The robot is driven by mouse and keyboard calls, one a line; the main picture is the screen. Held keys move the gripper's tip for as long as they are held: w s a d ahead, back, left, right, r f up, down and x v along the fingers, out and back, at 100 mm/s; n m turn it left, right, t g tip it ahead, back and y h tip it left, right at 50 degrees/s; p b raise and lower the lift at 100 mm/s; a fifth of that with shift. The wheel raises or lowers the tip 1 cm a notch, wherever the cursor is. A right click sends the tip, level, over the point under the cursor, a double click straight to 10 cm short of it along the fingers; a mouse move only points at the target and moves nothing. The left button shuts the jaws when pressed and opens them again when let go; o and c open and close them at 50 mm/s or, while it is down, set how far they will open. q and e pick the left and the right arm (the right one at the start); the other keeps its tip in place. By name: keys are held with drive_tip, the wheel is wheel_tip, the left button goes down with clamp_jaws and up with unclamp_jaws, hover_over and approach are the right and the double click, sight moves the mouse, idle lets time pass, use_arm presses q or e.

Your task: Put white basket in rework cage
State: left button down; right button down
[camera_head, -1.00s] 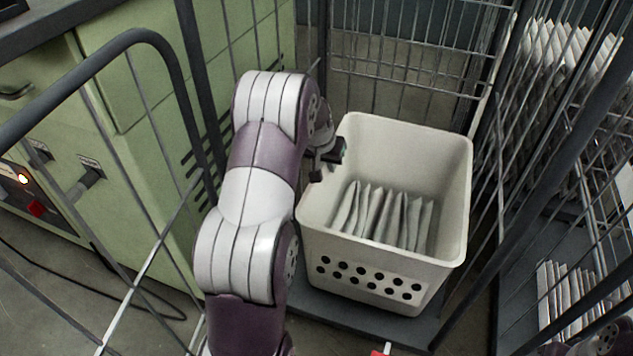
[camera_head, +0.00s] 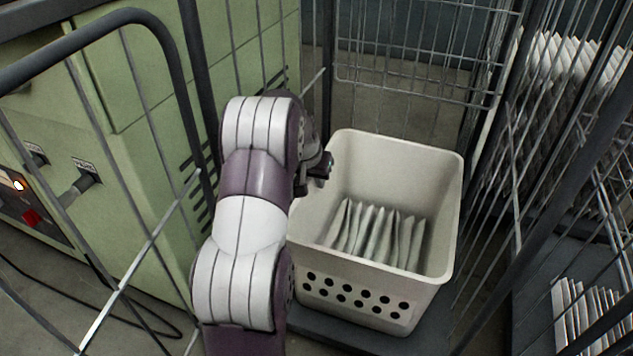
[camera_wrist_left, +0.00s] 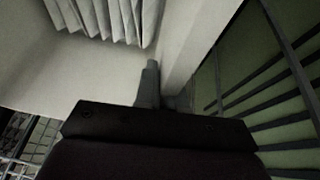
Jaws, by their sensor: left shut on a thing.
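The white basket (camera_head: 375,262) is inside the wire cage, over its dark base (camera_head: 345,335), and looks about level. Whether it touches the base I cannot tell. It holds a row of pale pleated filters (camera_head: 375,235). My left gripper (camera_head: 318,172) is shut on the basket's left rim. In the left wrist view the gripper finger (camera_wrist_left: 149,85) is against the basket wall (camera_wrist_left: 195,45), with filters beyond it. The rework cage (camera_head: 425,50) has wire sides and dark posts around the basket. My right gripper is not in view.
A green cabinet (camera_head: 130,160) with a lit switch panel stands close on the left. Another rack with white pleated filters (camera_head: 575,70) is on the right. Cage posts stand close to the basket and my left arm.

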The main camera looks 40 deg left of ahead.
use_arm(q)
drive_tip(key=c, duration=1.7)
unclamp_jaws()
drive_tip(key=shift+f, duration=0.1)
drive_tip(key=o, duration=0.5)
drive_tip(key=a+p+v, duration=0.1)
drive_tip(key=p+v, duration=0.6)
drive_tip(key=v, duration=0.5)
drive_tip(key=s+d+f+m+g, duration=0.1)
drive_tip(key=s+d, duration=0.5)
drive_tip(key=d, duration=0.2)
drive_tip(key=s+d+f+m+g, duration=0.1)
drive_tip(key=s+d, duration=0.5)
drive_tip(key=d, duration=0.2)
drive_tip(key=s+d+f+m+g, duration=0.1)
drive_tip(key=s+d, duration=0.5)
drive_tip(key=d, duration=0.1)
drive_tip(key=shift+s+d+f+h, duration=0.1)
drive_tip(key=shift+d+h, duration=0.2)
drive_tip(key=shift+d, duration=0.1)
